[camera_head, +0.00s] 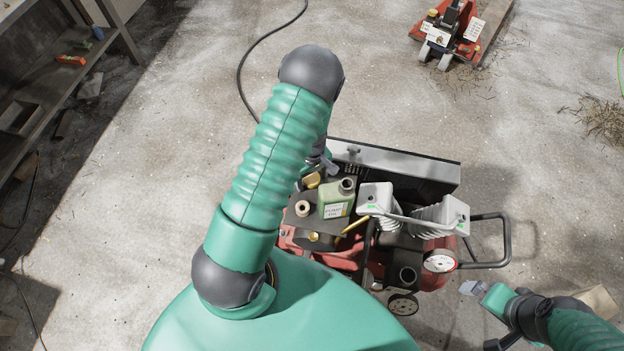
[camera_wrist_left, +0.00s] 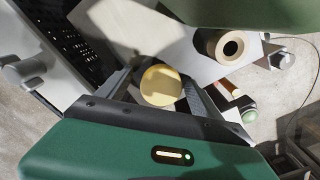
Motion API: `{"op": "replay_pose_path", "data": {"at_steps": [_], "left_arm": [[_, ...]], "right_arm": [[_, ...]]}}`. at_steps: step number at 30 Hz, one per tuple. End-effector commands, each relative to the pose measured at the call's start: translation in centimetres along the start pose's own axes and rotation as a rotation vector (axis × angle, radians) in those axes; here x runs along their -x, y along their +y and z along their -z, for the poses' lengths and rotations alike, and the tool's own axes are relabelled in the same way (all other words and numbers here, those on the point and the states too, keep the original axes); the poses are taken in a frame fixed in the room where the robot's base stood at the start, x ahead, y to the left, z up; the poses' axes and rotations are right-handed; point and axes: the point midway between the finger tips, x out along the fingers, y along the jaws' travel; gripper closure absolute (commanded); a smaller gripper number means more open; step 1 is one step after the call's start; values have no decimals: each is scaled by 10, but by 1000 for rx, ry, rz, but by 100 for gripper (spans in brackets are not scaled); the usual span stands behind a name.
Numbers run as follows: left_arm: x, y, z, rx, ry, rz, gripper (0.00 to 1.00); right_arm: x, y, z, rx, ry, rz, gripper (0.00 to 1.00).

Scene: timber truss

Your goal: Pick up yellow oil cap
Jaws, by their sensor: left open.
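The yellow oil cap (camera_wrist_left: 160,86) is a round disc seen from above in the left wrist view. It lies between the two open fingers of my left gripper (camera_wrist_left: 158,98); I cannot tell whether they touch it. In the head view the cap (camera_head: 312,181) sits on top of the red machine, partly behind my left gripper (camera_head: 326,166). A green oil bottle (camera_head: 336,198) with an open neck stands right beside it. My right gripper (camera_head: 470,288) is at the lower right, away from the cap; its opening is unclear.
The red machine (camera_head: 432,275) has a grey panel (camera_head: 400,166) behind the cap and white finned cylinders (camera_head: 376,196) to the right. A tan roll (camera_head: 302,208) stands left of the bottle. A shelf (camera_head: 45,95) is at far left. The concrete floor around is mostly clear.

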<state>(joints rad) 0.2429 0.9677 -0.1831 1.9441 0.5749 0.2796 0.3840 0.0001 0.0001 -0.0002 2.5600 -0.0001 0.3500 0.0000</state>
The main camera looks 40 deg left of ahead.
Motion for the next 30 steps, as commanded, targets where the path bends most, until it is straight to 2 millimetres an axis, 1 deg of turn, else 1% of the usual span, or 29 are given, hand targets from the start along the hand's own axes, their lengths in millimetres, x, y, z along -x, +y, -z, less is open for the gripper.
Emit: {"op": "replay_pose_path", "data": {"at_steps": [2, 15, 17, 25, 28, 30], "left_arm": [[0, 0, 0, 0, 0, 0, 26], [0, 0, 0, 0, 0, 0, 83], [1, 0, 0, 0, 0, 0, 91], [3, 0, 0, 0, 0, 0, 91], [10, 0, 0, -1, 0, -1, 91], [18, 0, 1, -1, 0, -1, 91]], "right_arm": [[0, 0, 0, 0, 0, 0, 0], [0, 0, 0, 0, 0, 0, 0], [0, 0, 0, 0, 0, 0, 0], [1, 0, 0, 0, 0, 0, 0], [3, 0, 1, 0, 0, 0, 0], [4, 0, 1, 0, 0, 0, 0]]}}
